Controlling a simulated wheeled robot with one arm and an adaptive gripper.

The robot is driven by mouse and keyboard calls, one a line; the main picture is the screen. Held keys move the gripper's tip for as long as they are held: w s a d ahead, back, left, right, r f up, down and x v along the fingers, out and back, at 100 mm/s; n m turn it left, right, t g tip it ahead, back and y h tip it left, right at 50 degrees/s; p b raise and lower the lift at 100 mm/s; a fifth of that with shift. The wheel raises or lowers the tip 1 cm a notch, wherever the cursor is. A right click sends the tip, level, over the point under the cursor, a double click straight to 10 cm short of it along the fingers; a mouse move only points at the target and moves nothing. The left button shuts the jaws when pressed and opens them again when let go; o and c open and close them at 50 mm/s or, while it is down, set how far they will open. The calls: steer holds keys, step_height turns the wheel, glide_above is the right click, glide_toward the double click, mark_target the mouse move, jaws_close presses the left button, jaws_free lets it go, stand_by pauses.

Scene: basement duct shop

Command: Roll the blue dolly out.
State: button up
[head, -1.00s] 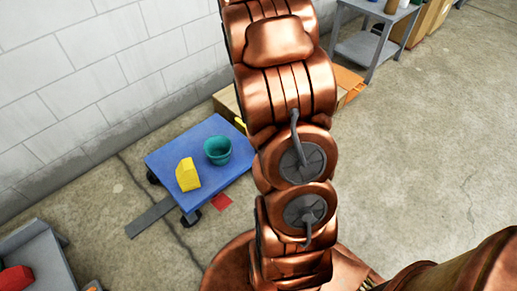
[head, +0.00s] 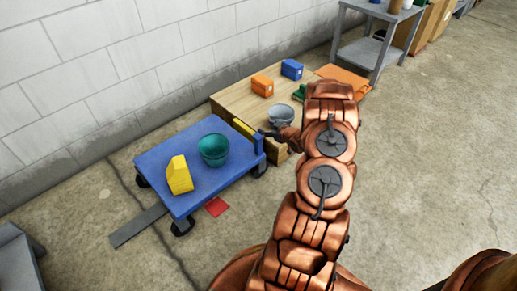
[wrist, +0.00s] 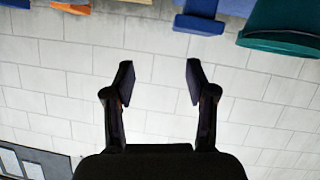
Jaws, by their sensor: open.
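The blue dolly (head: 216,182) is a low, flat blue deck on dark wheels, standing on the concrete floor left of centre in the head view. A teal bucket (head: 213,150) and a yellow wedge-shaped block (head: 179,176) sit on it. A blue upright piece (head: 259,143) shows at its right end; I cannot tell whether it belongs to the dolly. My gripper (head: 268,135) is beside this end, small and partly lost against my arm. In the wrist view my gripper (wrist: 160,83) is open and empty, facing the wall, with the teal bucket (wrist: 285,42) at the upper right.
A wooden platform (head: 232,100) adjoins the dolly's right end, bearing an orange bin (head: 262,85), a blue bin (head: 291,69) and a grey bucket (head: 281,116). A grey strip (head: 138,226) and red square (head: 217,207) lie on the floor. The block wall (head: 130,60) is behind.

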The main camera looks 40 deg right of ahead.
mark_target(261, 143)
steer(key=s+a+f+t+b, duration=0.1)
steer(key=f+b, duration=0.1)
steer(key=f, duration=0.1)
steer(key=s+a+f+t+b, duration=0.1)
steer(key=f+t+b, duration=0.1)
steer(key=f, duration=0.1)
steer(key=s+a+f+m+t+y+b, duration=0.1)
steer(key=s+f, duration=0.1)
steer(key=f, duration=0.1)
steer(key=shift+f+t+b, duration=0.25)
steer(key=shift+t+b, duration=0.05)
steer(key=shift+b, duration=0.1)
steer(key=shift+w+d+r+b, duration=0.1)
steer(key=shift+w+b, duration=0.35)
steer(key=shift+w, duration=1.35)
steer(key=shift+w+d+r+b, duration=0.1)
steer(key=shift+w+b, duration=0.35)
steer(key=shift+w, duration=1.3)
jaws_close()
